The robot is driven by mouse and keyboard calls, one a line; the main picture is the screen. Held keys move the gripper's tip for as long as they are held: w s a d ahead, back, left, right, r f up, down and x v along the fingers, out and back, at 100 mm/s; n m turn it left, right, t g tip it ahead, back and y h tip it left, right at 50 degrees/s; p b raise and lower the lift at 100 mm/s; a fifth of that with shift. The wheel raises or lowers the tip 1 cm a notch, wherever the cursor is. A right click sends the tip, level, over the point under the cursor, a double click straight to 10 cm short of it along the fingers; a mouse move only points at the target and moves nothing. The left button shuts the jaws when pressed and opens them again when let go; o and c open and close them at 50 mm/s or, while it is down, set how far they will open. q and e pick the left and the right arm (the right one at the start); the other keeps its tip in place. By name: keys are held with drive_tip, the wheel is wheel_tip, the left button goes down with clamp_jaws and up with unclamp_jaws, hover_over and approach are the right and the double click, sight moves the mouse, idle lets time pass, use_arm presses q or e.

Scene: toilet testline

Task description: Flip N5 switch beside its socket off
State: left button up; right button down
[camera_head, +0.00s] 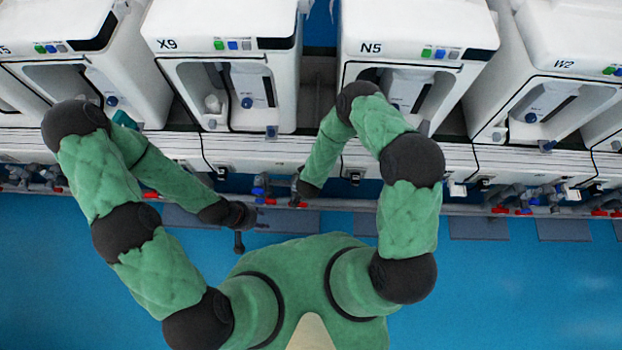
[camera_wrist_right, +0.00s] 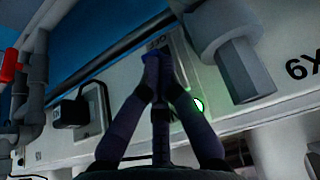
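The machine marked N5 (camera_head: 400,28) stands right of centre in the head view. Below it a black plug (camera_head: 354,177) sits in a socket on the white rail; the plug also shows in the right wrist view (camera_wrist_right: 72,112). My right gripper (camera_wrist_right: 153,72) is shut and empty, its tips together at a grey switch plate (camera_wrist_right: 178,62) beside that socket. The tips cover the switch, so its position and any contact are unclear. A green light (camera_wrist_right: 198,105) glows beside the plate. My left gripper (camera_head: 239,240) hangs in front of the rail, away from the switch; its finger opening is unclear.
Machine X9 (camera_head: 168,45) stands left of N5 and W2 (camera_head: 562,64) right of it. Grey pipes with red valve handles (camera_head: 500,209) run below the rail. In the wrist view a thick grey pipe fitting (camera_wrist_right: 246,75) is close right of my fingers.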

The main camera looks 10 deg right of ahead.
use_arm(q)
drive_tip(key=shift+f, duration=0.25)
use_arm(e)
drive_tip(key=shift+s+a+f, duration=0.15)
drive_tip(key=shift+s+f, duration=0.2)
drive_tip(key=shift+f, duration=0.2)
drive_tip(key=shift+w, duration=0.1)
drive_tip(key=shift+w+d+r, duration=0.2)
drive_tip(key=shift+w+d, duration=0.05)
drive_tip(key=shift+w, duration=0.4)
